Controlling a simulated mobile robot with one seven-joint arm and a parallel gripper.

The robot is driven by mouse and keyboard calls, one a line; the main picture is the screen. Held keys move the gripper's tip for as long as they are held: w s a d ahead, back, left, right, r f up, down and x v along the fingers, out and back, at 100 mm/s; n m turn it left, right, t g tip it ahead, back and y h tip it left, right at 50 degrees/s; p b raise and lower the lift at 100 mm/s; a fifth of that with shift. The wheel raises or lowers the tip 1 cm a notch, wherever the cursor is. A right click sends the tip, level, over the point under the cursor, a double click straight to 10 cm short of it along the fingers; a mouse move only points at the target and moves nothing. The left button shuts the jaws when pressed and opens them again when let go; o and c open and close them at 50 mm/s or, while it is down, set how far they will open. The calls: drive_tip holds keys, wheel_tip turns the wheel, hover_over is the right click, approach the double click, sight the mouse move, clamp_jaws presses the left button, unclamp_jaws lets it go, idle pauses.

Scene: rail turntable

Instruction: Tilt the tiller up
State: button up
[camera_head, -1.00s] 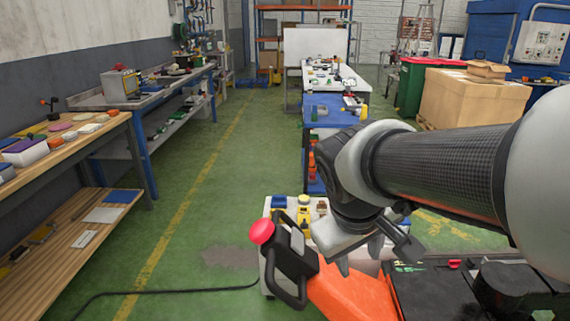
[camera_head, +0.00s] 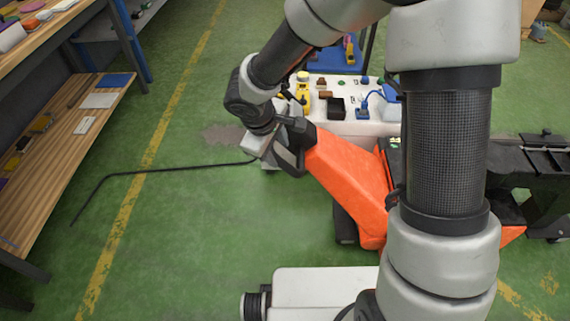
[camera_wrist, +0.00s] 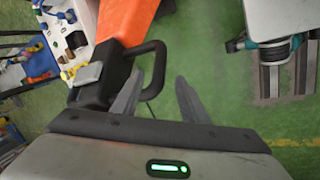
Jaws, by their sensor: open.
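The tiller (camera_head: 345,175) is an orange arm that slants up to the left, with a black loop handle at its upper end. My gripper (camera_head: 276,135) is at that handle and hides part of it, including the red knob. In the wrist view the black handle (camera_wrist: 158,62) shows just beyond and between the fingertips, with the orange arm (camera_wrist: 125,18) behind it at upper left. My gripper (camera_wrist: 160,76) is open in the wrist view. The left finger overlaps the handle in the picture; I cannot tell whether it touches.
A white-topped table (camera_head: 365,122) with small parts stands behind the tiller. A wooden shelf bench (camera_head: 75,120) is at the left. A thin black cable (camera_head: 165,168) lies on the green floor. The floor left of the tiller is otherwise clear.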

sight(284, 163)
drive_tip(key=b+x, duration=0.2)
drive_tip(key=x, duration=0.9)
drive_tip(key=shift+w+d+f+b, duration=0.1)
drive_tip(key=shift+w+f+b, duration=0.1)
drive_tip(key=shift+b, duration=0.1)
